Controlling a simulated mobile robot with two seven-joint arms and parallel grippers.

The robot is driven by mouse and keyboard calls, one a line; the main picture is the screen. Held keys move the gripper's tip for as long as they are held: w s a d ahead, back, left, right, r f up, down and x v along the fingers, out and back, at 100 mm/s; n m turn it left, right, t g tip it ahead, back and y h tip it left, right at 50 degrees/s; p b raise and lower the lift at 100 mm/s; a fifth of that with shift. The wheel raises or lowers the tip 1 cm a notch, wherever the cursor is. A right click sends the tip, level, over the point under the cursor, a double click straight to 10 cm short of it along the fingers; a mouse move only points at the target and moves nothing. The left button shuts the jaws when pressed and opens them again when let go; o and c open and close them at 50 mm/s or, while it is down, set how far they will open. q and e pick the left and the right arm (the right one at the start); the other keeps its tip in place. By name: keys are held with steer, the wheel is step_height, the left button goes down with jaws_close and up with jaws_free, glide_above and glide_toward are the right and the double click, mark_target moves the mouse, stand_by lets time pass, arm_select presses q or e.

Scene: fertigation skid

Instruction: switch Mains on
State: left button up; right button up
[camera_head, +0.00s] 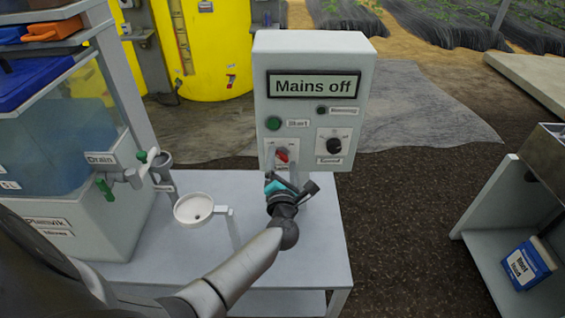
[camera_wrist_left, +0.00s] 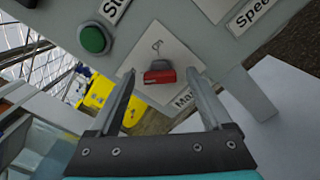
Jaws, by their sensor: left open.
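The control box (camera_head: 313,112) stands on the white bench, and its display (camera_head: 314,85) reads "Mains off". The red Mains switch (camera_head: 282,155) sits on a light plate at the box's lower left. In the left wrist view the red switch (camera_wrist_left: 159,76) lies between the two fingers, near their tips. My left gripper (camera_head: 286,177) is just in front of and below the switch, open; its fingers (camera_wrist_left: 160,85) straddle the switch with gaps on both sides. I cannot tell whether either finger touches the plate. My right gripper is not in view.
A green Start button (camera_head: 273,123) is above the switch, and a black Speed knob (camera_head: 334,146) is to its right. A small white cup (camera_head: 194,208) and a drain valve (camera_head: 142,165) are left of my arm. A blue box (camera_head: 528,264) lies on the right shelf.

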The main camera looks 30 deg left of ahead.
arm_select(q)
jaws_close()
stand_by(0.6)
steer(key=m+p, duration=0.2)
steer(key=m, duration=0.1)
steer(key=shift+m, duration=0.4)
steer(key=m+p, duration=0.1)
steer(key=m, duration=0.3)
steer(key=shift+d+m+p, duration=0.1)
steer(key=shift+m+p, duration=0.2)
steer(key=m+p, duration=0.1)
steer(key=m, duration=0.4)
steer(key=shift+f+p, duration=0.15)
steer(key=shift+p, duration=0.15)
steer(key=shift+f+m+p, duration=0.1)
steer(key=shift+m+p, duration=0.4)
steer(key=shift+m, duration=1.8)
